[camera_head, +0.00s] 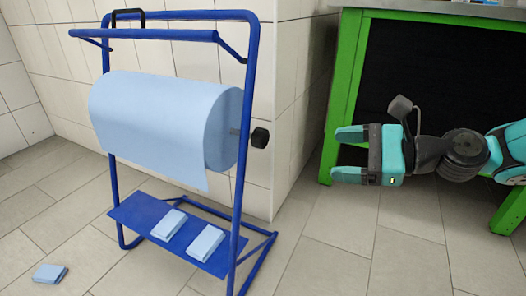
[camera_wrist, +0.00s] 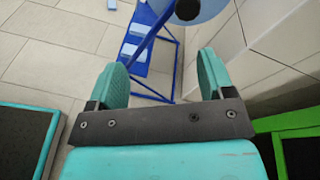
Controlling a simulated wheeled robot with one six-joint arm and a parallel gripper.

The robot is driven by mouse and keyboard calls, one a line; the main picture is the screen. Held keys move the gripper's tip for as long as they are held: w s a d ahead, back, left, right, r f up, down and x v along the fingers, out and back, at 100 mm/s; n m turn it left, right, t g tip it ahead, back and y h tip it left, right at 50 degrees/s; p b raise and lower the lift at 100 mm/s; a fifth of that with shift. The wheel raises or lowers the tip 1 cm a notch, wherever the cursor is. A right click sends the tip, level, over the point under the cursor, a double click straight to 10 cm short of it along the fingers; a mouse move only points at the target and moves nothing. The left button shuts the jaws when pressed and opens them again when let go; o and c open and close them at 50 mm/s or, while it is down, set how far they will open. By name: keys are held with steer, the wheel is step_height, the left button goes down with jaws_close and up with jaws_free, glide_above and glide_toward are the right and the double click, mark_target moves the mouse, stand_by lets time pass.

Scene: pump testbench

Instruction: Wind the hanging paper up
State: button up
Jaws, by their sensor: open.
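A large roll of light blue paper (camera_head: 160,110) sits on a blue tube stand (camera_head: 247,150). A short end of paper (camera_head: 175,165) hangs down below the roll's front. A black knob (camera_head: 260,138) sticks out at the roll's right end, on the stand's right upright. My gripper (camera_head: 348,154) is to the right of the stand, apart from it, level with the lower part of the roll. It is open and empty. In the wrist view, the gripper fingers (camera_wrist: 162,80) stand apart, with part of the roll (camera_wrist: 200,10) and the stand (camera_wrist: 150,35) beyond them.
Two folded blue cloths (camera_head: 169,224) lie on the stand's lower shelf (camera_head: 135,213). Another folded cloth (camera_head: 50,273) lies on the tiled floor at left. A green-framed bench (camera_head: 345,80) is behind my arm. A tiled wall (camera_head: 290,60) stands behind the stand. Floor between stand and gripper is clear.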

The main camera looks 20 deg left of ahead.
steer(key=w+f+m+t+y, duration=0.1)
steer(key=w+f+m+y, duration=0.1)
steer(key=w+f+m, duration=0.3)
steer(key=m+b, duration=0.1)
steer(key=b, duration=0.6)
glide_toward(266, 139)
steer(key=shift+y, duration=0.3)
steer(key=a, duration=0.6)
steer(key=a+f, duration=0.1)
steer(key=a, duration=0.2)
steer(key=shift+w+a, duration=0.1)
steer(key=shift+w, duration=0.2)
steer(key=shift+a+r+t+b, duration=0.2)
steer(key=shift+a+t+b, duration=0.15)
steer(key=shift+a, duration=0.3)
steer(key=c, duration=1.2)
steer(key=shift+c, duration=0.3)
